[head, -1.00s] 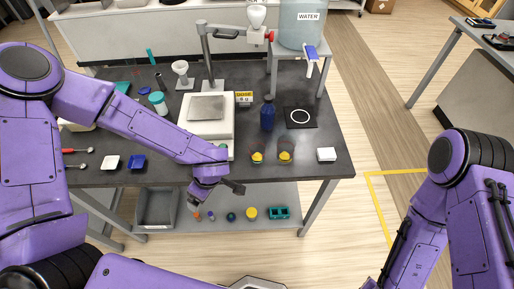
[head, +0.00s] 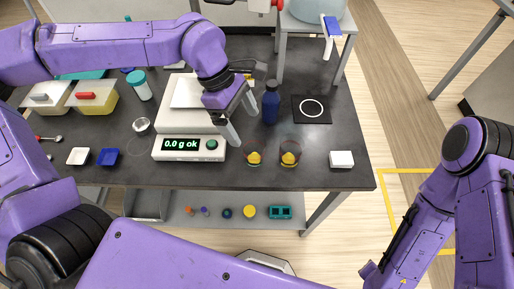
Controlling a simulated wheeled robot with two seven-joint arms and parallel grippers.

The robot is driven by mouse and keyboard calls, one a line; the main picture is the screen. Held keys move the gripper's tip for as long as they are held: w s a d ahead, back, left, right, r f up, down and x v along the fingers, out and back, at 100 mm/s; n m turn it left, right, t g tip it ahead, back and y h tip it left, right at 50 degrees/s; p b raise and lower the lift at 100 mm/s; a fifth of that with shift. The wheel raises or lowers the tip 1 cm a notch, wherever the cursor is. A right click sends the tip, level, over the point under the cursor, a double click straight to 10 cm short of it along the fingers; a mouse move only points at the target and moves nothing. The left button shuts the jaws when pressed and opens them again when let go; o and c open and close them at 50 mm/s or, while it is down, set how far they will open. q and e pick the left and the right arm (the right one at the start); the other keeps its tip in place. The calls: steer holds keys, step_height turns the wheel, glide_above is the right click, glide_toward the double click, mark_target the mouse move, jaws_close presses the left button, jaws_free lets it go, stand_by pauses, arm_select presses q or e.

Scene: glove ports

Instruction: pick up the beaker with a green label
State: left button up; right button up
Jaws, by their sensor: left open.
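Two small clear beakers with yellow contents stand side by side near the table's front edge, a left beaker (head: 254,158) and a right beaker (head: 289,155). Their labels are too small for me to tell which one is green. My left gripper (head: 239,117) is open and empty, its fingers pointing down above the table. It is between the balance and the blue bottle, behind and left of the left beaker, and not around either beaker. My right arm is at the lower right, away from the table, and its gripper does not show.
The balance (head: 188,146) reads "0.0 g ok". A blue bottle (head: 270,103) stands close right of my left gripper. A black mat with a white ring (head: 311,109) and a white block (head: 341,159) lie to the right. A shelf (head: 300,219) below holds small items.

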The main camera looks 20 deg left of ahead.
arm_select(q)
glide_above(256, 150)
steer(key=s+a, duration=0.1)
steer(key=s, duration=0.1)
step_height(256, 150, down, 5)
steer(key=shift+w+a+f+p, duration=0.1)
steer(key=shift+w+p, duration=0.05)
steer(key=shift+p, duration=0.25)
steer(key=x, duration=0.1)
steer(key=p+x, duration=0.1)
steer(key=x, duration=0.2)
steer(key=shift+s+f, duration=0.4)
steer(key=shift+w+f, duration=0.15)
steer(key=shift+f, duration=0.3)
steer(key=c, duration=1.1)
arm_select(e)
steer(key=shift+w+r, duration=0.2)
steer(key=shift+r, duration=0.55)
